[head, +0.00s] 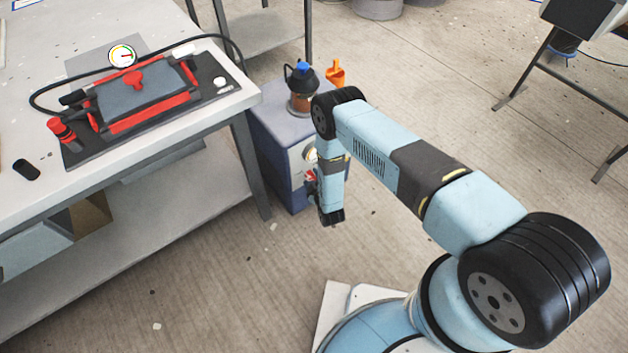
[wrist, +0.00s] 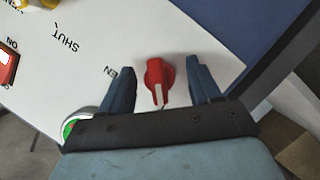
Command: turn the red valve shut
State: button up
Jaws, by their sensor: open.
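The red valve (wrist: 158,78) is a knob with a white stripe on a white panel (wrist: 75,80). In the wrist view its stripe points down toward my gripper's body. The panel reads SHUT at upper left, and a partly hidden label ending in EN is beside the knob. My gripper (wrist: 161,66) is open, one finger on each side of the knob, with visible gaps. I cannot tell whether the fingertips reach down around it. In the head view my gripper (head: 331,217) hangs in front of the blue cabinet (head: 272,140), and my arm hides much of the panel.
A red switch (wrist: 7,64) and a green-marked gauge (wrist: 74,128) are on the panel. A jar with a blue cap (head: 302,88) and an orange holder (head: 336,73) stand on the cabinet. A workbench (head: 215,112) with a red-and-grey mould (head: 140,95) is at left.

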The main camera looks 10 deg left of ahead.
jog(key=v, duration=1.3)
jog(key=shift+s+d, duration=0.2)
jog(key=shift+s, duration=0.1)
jog(key=shift+s+r, duration=0.1)
